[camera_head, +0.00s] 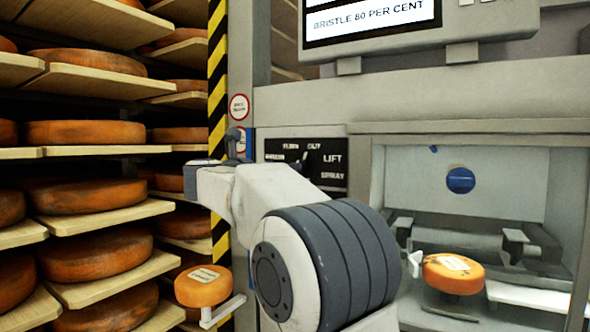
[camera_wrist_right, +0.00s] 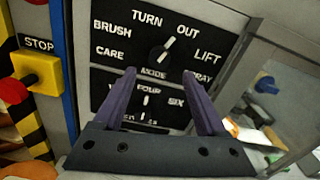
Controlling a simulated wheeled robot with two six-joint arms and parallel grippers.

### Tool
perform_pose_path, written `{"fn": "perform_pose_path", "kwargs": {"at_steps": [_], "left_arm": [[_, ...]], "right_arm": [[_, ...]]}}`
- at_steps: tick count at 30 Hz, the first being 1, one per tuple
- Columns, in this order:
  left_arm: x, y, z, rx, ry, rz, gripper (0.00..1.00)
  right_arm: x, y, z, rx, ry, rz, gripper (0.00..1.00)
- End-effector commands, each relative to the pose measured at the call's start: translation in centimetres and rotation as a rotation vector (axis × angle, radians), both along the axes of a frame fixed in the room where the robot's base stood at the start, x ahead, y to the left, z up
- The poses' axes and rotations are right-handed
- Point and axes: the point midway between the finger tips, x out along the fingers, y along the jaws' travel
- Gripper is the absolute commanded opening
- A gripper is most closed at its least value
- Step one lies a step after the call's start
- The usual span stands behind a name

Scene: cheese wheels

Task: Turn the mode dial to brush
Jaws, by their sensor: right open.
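The mode dial (camera_wrist_right: 161,52) is a dark knob with a pale pointer line on a black panel, ringed by the words CARE, BRUSH, TURN, OUT, LIFT and SPRAY. Its pointer leans up and right, toward the OUT side. BRUSH is printed at the upper left. My right gripper (camera_wrist_right: 158,74) is open, its two purple fingers spread below the dial in the wrist view, with nothing between them. I cannot tell how far it stands from the panel. In the head view the black panel (camera_head: 330,176) is partly hidden by my right arm. My left gripper is not in view.
A lower dial (camera_wrist_right: 147,101) with numbers sits under the mode dial. A red stop button (camera_wrist_right: 30,80) on a yellow box is at the left. Shelves of cheese wheels (camera_head: 85,133) stand left; a recessed bay with a cheese (camera_head: 453,273) is right. A screen (camera_head: 370,20) reads BRISTLE 80 PER CENT.

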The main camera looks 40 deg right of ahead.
Motion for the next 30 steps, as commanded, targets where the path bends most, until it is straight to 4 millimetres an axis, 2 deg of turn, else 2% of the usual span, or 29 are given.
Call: {"fn": "perform_pose_path", "kwargs": {"at_steps": [3, 9, 15, 23, 24, 26, 27, 30], "left_arm": [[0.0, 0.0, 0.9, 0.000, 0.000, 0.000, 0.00], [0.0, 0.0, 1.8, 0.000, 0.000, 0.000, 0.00], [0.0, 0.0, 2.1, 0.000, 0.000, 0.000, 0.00], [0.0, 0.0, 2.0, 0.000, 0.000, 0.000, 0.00], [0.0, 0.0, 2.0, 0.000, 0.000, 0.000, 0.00], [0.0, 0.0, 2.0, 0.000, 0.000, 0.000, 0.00], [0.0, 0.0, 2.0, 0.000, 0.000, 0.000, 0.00], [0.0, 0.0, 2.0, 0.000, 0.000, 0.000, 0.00]], "right_arm": [[0.9, -2.4, 0.2, -0.001, 0.003, -0.003, 0.74], [2.2, -5.3, 0.2, -0.003, 0.003, -0.001, 0.74], [2.8, -6.7, 0.1, -0.003, 0.003, 0.001, 0.74], [2.9, -6.8, 0.0, -0.004, 0.003, 0.004, 0.74], [2.9, -6.8, 0.0, -0.003, 0.003, 0.003, 0.70], [2.9, -6.8, 0.0, -0.003, 0.003, 0.003, 0.47], [2.9, -6.8, 0.0, -0.003, 0.003, 0.003, 0.32], [2.9, -6.8, 0.0, -0.003, 0.003, 0.003, 0.00]]}}
